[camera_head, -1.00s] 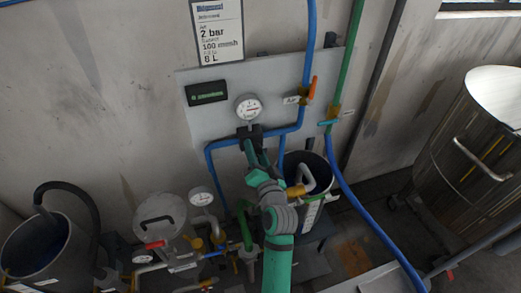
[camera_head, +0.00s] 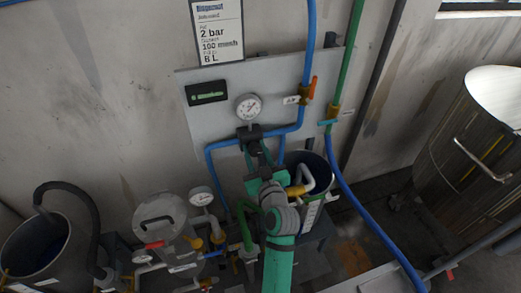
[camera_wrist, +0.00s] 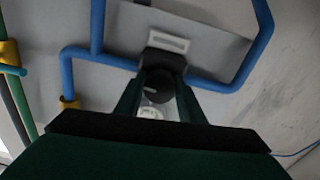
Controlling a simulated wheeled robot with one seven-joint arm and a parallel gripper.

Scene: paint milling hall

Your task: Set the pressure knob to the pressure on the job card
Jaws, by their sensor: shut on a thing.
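The job card (camera_head: 217,32) on the wall reads "2 bar", "100 mesh" and a litre figure that looks like 8 L. The round white pressure gauge (camera_head: 248,106) sits on the grey panel; its scale is too small to read. Below it is the dark regulator (camera_head: 249,131) on the blue pipe. My gripper (camera_head: 252,150) reaches up to it from below. In the wrist view, my gripper's fingers (camera_wrist: 158,98) are shut on the dark round pressure knob (camera_wrist: 157,82) under the regulator body. The fingers cover the knob's sides.
A small dark display (camera_head: 207,92) with green text is left of the gauge. An orange-handled valve (camera_head: 312,88) on the blue pipe and a green hose are to the right. A bucket (camera_head: 318,172) stands close behind my arm. A lidded vessel (camera_head: 160,220) and piping stand at lower left.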

